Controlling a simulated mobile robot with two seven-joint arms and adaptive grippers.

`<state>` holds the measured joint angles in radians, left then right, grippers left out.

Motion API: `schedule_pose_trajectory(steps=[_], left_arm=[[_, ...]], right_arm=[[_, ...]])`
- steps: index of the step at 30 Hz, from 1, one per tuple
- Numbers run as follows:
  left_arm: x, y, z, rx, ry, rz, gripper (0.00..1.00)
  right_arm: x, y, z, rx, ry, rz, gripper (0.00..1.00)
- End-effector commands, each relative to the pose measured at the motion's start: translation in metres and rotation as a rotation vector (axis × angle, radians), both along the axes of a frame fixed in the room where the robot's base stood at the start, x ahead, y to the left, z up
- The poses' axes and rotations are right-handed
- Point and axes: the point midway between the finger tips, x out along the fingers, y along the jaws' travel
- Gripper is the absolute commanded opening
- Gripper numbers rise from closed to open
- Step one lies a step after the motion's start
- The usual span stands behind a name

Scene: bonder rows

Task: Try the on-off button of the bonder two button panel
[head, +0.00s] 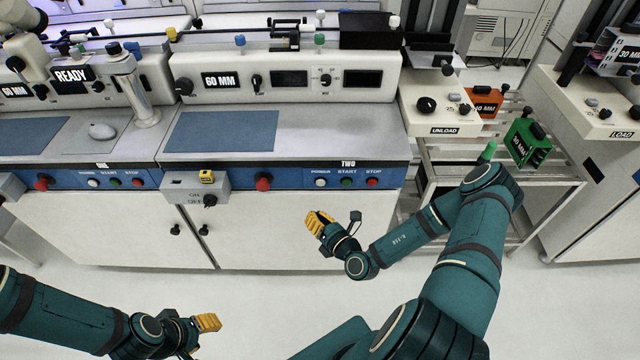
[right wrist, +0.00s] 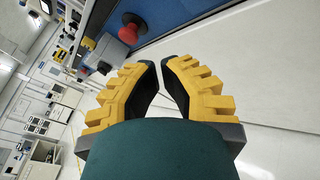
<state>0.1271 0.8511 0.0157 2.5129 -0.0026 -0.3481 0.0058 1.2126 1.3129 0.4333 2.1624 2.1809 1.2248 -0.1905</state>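The bonder two panel (head: 333,169) is a blue strip on the right bench front, below the label TWO. It carries a white button (head: 320,182) under POWER, a green START button (head: 347,182) and a red STOP button (head: 372,182). My right gripper (head: 312,222) is below the panel, apart from it, in front of the white cabinet. Its yellow fingertips (right wrist: 160,65) nearly meet in the right wrist view, with nothing between them. The three buttons do not show in that view. My left gripper (head: 217,322) is low at the left, over the floor, its finger gap unclear.
A red mushroom knob (head: 263,182) sits left of the buttons; it also shows in the right wrist view (right wrist: 131,29). A grey ON/OFF switch box (head: 182,184) juts out left of it. White cabinet doors (head: 255,240) stand below. An unload station (head: 440,105) stands at right.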

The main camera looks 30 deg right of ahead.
Motion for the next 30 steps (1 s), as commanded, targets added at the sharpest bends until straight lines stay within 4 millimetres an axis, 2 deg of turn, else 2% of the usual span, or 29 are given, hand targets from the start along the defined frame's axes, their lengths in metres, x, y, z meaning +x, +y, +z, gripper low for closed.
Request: schedule_pose_trajectory(steps=[5, 17, 24, 30], left_arm=[[0.001, 0.000, -0.007, 0.000, -0.002, 0.001, 0.47], [0.006, 0.001, -0.034, 0.003, -0.014, 0.004, 0.47], [0.006, 0.001, -0.030, 0.003, -0.014, 0.004, 0.47], [0.006, 0.001, -0.030, 0.003, -0.014, 0.004, 0.47]], right_arm=[[0.009, -0.006, -0.001, -0.003, -0.002, 0.000, 0.00], [0.052, -0.032, -0.002, -0.003, -0.002, 0.001, 0.00], [0.070, -0.043, 0.000, -0.002, -0.001, 0.002, 0.00], [0.075, -0.046, 0.000, -0.001, -0.001, 0.001, 0.00]])
